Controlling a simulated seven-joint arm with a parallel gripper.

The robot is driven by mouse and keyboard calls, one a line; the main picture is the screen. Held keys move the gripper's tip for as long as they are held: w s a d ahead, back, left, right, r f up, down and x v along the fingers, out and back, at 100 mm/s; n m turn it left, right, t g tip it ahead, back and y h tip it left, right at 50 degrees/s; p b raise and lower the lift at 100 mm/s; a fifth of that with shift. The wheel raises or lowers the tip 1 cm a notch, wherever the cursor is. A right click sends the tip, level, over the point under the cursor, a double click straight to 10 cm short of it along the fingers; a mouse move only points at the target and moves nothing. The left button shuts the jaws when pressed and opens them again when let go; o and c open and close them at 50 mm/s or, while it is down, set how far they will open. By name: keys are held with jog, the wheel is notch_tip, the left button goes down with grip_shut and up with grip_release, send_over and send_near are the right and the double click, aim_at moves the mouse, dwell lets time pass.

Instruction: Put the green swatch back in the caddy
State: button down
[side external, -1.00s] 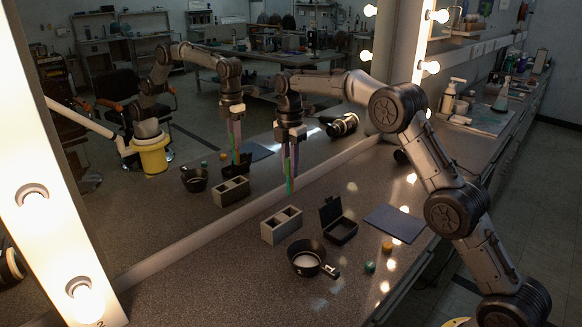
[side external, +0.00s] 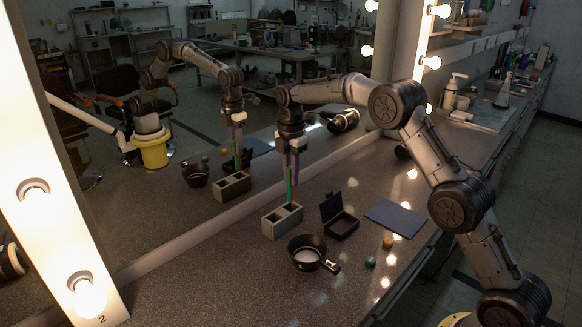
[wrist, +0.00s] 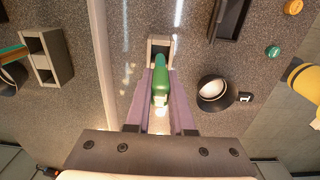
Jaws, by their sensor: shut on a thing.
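The green swatch (side external: 290,190) is a thin upright green strip. My gripper (side external: 291,172) is shut on it, with a long purple finger on each side. The caddy (side external: 272,231) is a grey block with two open compartments on the counter. The swatch's lower end is at the mouth of the far right compartment in the side view; I cannot tell how far inside it is. In the wrist view the green swatch (wrist: 160,88) lies between my fingertips (wrist: 160,76) and covers part of the caddy (wrist: 152,46).
A black pan (side external: 306,254) stands close in front of the caddy. An open black box (side external: 341,224), a grey mat (side external: 396,219), a green pot (side external: 370,262) and an orange pot (side external: 388,243) lie to the right. The mirror (side external: 180,225) behind repeats the scene.

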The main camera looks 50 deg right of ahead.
aim_at(291, 193)
jog(key=shift+f, duration=3.1)
jog(key=c, duration=0.7)
grip_release()
jog(key=shift+o, duration=0.3)
jog(key=o, duration=0.4)
jog(key=shift+r, duration=3.5)
